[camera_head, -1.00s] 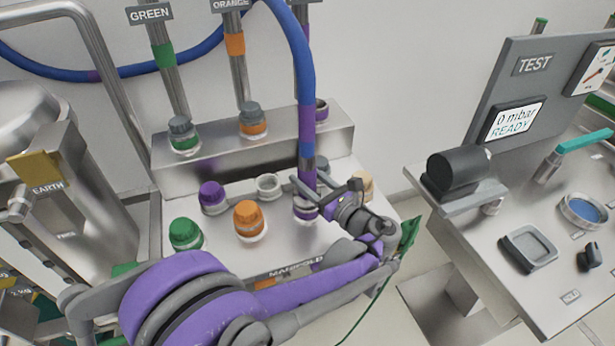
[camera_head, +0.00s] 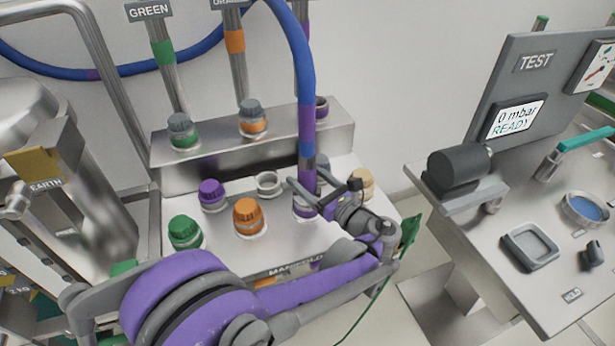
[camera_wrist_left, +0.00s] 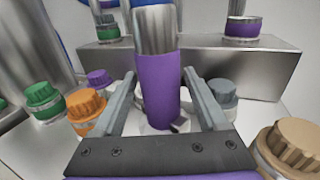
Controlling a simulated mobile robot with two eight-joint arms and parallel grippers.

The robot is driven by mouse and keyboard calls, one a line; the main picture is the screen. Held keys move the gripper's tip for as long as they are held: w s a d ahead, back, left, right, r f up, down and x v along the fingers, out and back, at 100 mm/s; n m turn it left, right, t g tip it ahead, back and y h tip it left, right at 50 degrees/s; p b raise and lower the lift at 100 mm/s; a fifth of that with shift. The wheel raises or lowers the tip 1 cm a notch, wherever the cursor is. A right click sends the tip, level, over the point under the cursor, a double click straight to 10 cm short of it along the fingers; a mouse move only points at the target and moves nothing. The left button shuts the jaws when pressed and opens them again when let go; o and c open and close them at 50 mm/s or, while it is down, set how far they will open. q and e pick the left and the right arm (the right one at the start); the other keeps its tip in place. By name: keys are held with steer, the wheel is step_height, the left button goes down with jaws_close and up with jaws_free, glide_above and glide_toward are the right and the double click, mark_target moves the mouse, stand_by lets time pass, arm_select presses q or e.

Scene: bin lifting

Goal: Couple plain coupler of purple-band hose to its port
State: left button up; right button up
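The purple-band hose (camera_head: 306,110) hangs down to the manifold in the head view. Its plain coupler, a purple sleeve (camera_wrist_left: 158,88) under a metal collar, stands about upright in the wrist view. My right gripper is out of view.
Green (camera_head: 185,231), orange (camera_head: 248,216) and purple (camera_head: 212,195) capped ports stand left of the gripper. A tan cap (camera_head: 363,183) and a grey cap (camera_wrist_left: 223,92) are close on the right. The test bench (camera_head: 480,215) stands farther right, its display reading "0 mbar READY".

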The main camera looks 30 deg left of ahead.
arm_select(q)
steer(key=shift+o, duration=0.6)
steer(key=v, duration=1.1)
steer(key=shift+a, duration=0.1)
